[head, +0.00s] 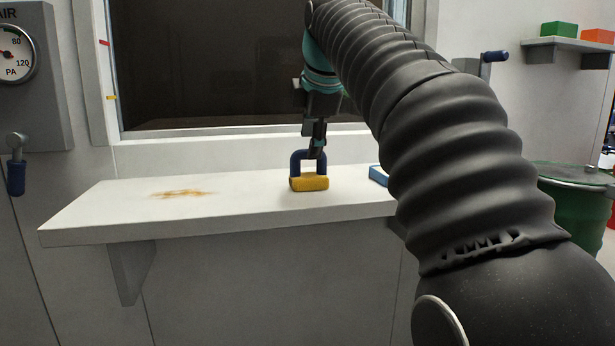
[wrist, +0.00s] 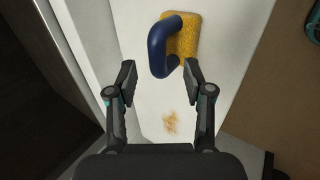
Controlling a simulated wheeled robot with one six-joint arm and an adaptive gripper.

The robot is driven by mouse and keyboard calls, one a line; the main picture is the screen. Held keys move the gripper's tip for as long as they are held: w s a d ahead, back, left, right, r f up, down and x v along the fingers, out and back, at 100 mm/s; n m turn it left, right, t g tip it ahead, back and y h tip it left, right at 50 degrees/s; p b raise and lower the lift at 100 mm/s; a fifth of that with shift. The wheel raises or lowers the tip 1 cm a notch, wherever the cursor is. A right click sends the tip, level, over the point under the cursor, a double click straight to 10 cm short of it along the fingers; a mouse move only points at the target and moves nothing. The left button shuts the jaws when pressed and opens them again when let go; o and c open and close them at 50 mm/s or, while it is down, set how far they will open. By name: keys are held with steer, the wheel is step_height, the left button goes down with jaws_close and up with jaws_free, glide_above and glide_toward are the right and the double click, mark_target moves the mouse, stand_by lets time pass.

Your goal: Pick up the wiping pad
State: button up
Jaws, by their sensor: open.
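The wiping pad (head: 309,184) is a yellow sponge block with a dark blue loop handle (head: 297,162). It sits on the white shelf (head: 240,215) below the window. In the wrist view the yellow pad (wrist: 184,38) and its blue handle (wrist: 158,50) lie just beyond my fingertips, near the top middle. In the head view my gripper (head: 318,150) points down at the handle from above. Whether a finger touches the handle cannot be told.
A brown-orange stain (head: 180,194) marks the shelf left of the pad. A blue object (head: 378,175) lies right of the pad, partly hidden by my arm. A dark window (head: 220,70) stands behind the shelf. A green drum (head: 575,215) stands at the right.

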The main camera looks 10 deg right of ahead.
mark_target(306, 151)
steer(key=x, duration=0.3)
steer(key=b+x, duration=0.1)
steer(key=x, duration=0.1)
steer(key=shift+a+r, duration=0.1)
steer(key=shift+a, duration=0.15)
jaws_close()
